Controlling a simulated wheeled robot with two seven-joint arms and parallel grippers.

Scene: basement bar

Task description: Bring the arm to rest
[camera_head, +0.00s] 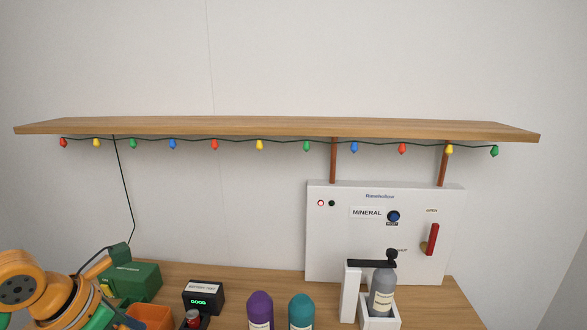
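My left arm (38,290), orange with dark grey parts, comes in at the lower left corner. My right arm and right gripper are not in view.
A wooden counter (235,274) holds an orange bin (150,316), a battery tester (204,297) reading GOOD, purple (260,309) and teal (301,310) bottles, and a grey bottle (382,290) in a white stand. Behind stands a white panel (330,240) with a red lever (432,239). A shelf (270,127) with string lights hangs above.

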